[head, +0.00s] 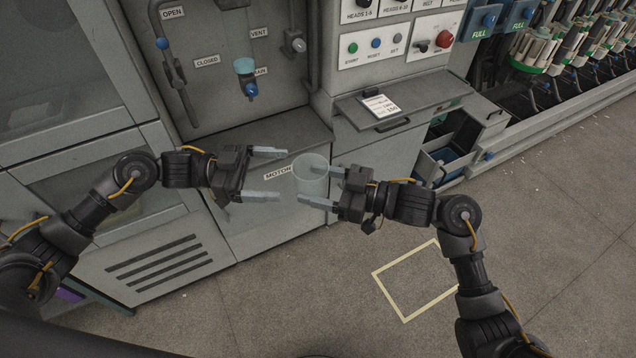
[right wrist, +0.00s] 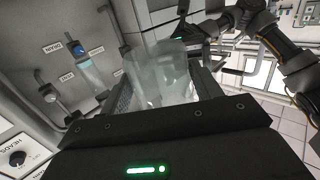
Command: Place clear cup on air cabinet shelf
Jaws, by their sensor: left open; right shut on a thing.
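A clear cup (head: 311,176) is held upright between the fingers of my right gripper (head: 326,187), near the middle of the head view. In the right wrist view the cup (right wrist: 158,78) stands between the two fingers of the right gripper (right wrist: 165,92). My left gripper (head: 268,175) is open and empty, just left of the cup, its fingers pointing towards it. The air cabinet's shelf (head: 255,138) is the grey ledge above the MOTOR label, behind the cup and the grippers.
Pipes, a blue-based drain bowl (head: 246,80) and a valve handle (head: 174,75) are on the panel above the ledge. A sloped desk with a paper card (head: 380,106) is to the right. An open drawer (head: 450,158) sticks out below it. A yellow floor outline (head: 403,318) is empty.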

